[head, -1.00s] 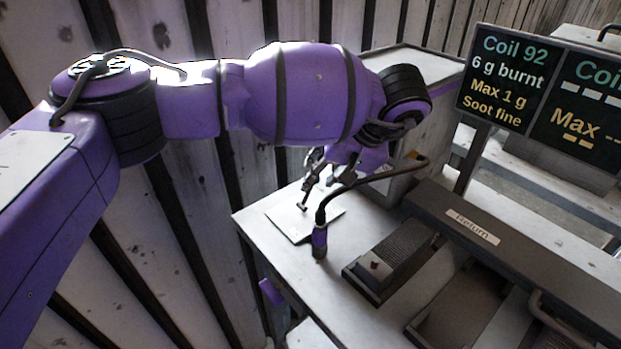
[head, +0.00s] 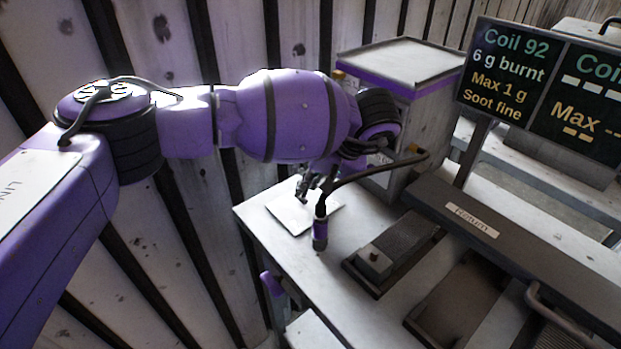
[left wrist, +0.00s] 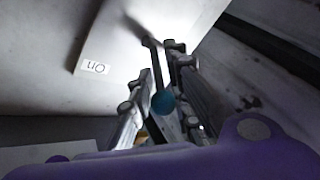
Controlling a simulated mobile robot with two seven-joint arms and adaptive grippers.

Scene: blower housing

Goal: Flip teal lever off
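The teal lever shows in the left wrist view as a dark stem ending in a teal ball knob (left wrist: 163,101). Its far end meets a pale plate (left wrist: 112,30) with an "On" label (left wrist: 95,67), which reads upside down. My left gripper (left wrist: 160,62) has its fingers apart, one on each side of the stem and knob; I cannot tell whether either finger touches. In the head view my left gripper (head: 304,188) is over the pale plate (head: 285,216) on the bench, and the lever cannot be made out. My right gripper is not in view.
A dark bent tube with a purple base (head: 320,235) stands right beside the gripper. A grey box with a purple band (head: 400,65) is behind the arm. A dark block (head: 375,262), a "Return" rail (head: 520,248) and a sign (head: 508,75) are to the right.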

